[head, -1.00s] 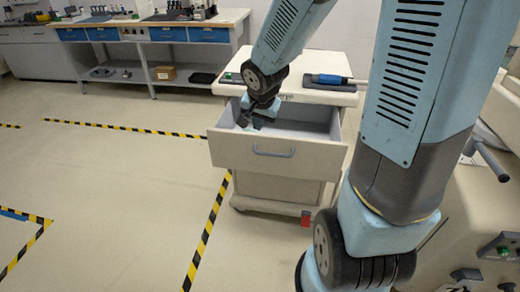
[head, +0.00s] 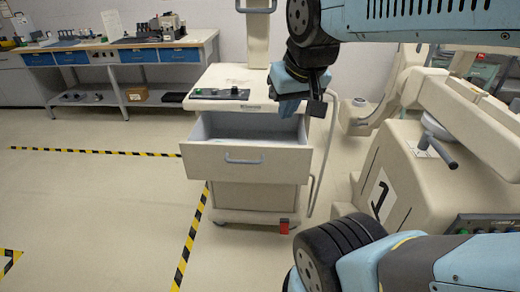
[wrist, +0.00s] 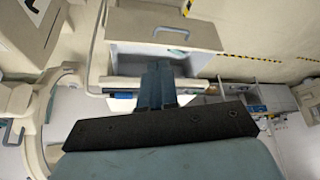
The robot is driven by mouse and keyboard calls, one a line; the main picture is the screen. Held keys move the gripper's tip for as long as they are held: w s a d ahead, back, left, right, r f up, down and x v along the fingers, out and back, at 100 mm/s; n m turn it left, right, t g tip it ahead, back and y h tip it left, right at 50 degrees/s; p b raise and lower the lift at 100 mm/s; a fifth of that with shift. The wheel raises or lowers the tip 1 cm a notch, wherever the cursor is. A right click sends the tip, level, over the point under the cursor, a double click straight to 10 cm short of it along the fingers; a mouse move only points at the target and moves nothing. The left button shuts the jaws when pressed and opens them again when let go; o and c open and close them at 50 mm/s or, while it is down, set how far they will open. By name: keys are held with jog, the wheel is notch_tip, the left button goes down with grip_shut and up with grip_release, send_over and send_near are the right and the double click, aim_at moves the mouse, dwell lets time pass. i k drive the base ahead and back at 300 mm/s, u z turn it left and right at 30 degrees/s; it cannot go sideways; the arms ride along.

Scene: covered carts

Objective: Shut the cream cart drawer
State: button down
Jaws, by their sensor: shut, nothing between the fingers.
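The cream cart (head: 225,77) stands mid-view in the head view. Its top drawer (head: 245,165) is pulled out, and the grey inside shows behind the front panel. The drawer has a grey bar handle (head: 243,159). My gripper (head: 289,106) is shut and empty, in front of the cart's top right corner in the picture and above the drawer's right side. I cannot tell whether it touches the cart. In the wrist view the fingers (wrist: 158,85) point toward the open drawer (wrist: 195,38), with its handle beyond them.
A black control panel (head: 220,94) is on the cart top. A large cream machine (head: 400,175) stands to the right. A workbench (head: 120,50) with blue drawers is at the back left. The floor left of the cart is clear, with yellow-black tape (head: 190,240).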

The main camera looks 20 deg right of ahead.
aim_at(262, 148)
jog(key=z, duration=1)
jog(key=k, duration=1.45)
jog(key=u, duration=1.3)
jog(key=i, duration=1)
jog(key=z, duration=0.1)
